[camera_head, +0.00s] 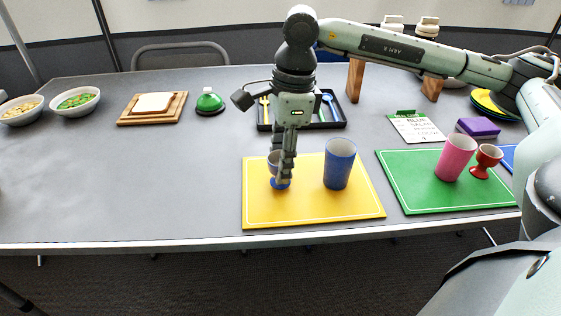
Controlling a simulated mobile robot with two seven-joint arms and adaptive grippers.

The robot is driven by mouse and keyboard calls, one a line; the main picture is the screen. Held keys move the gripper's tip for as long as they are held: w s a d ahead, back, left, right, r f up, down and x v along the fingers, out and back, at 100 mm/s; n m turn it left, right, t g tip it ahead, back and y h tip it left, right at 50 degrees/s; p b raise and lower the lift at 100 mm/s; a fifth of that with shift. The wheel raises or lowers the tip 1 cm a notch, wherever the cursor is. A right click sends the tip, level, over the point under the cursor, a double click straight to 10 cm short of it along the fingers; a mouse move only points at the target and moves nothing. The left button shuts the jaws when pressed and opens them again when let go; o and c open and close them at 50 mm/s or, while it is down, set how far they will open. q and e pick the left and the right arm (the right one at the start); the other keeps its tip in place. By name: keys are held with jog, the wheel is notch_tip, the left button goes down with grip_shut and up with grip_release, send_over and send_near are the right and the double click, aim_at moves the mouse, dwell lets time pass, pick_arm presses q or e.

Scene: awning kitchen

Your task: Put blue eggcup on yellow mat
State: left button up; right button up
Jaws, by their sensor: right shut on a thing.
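The yellow mat (312,208) lies near the front edge of the table, at the middle of the view. The blue eggcup (280,184) is over the left part of the yellow mat, mostly hidden by my right gripper (283,176). My right gripper points down and is shut on the eggcup. The eggcup's blue foot shows at or just above the mat; I cannot tell whether it touches. A blue cup (339,164) stands upright on the yellow mat, to the right of the gripper. My left gripper is not in view.
A green mat (415,195) with a pink cup (455,157) and a red eggcup (486,160) lies to the right. Behind are a cutlery tray (335,122), a card (416,128), a green domed object (209,101) and a bread board (153,108). The table's left front is clear.

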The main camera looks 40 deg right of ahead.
jog(key=shift+f, duration=0.35)
jog(key=shift+f, duration=0.15)
jog(key=o, duration=1.2)
notch_tip(320, 180, up, 12)
jog(key=d, duration=0.1)
jog(key=shift+s+d, duration=0.15)
jog(key=shift+s, duration=0.1)
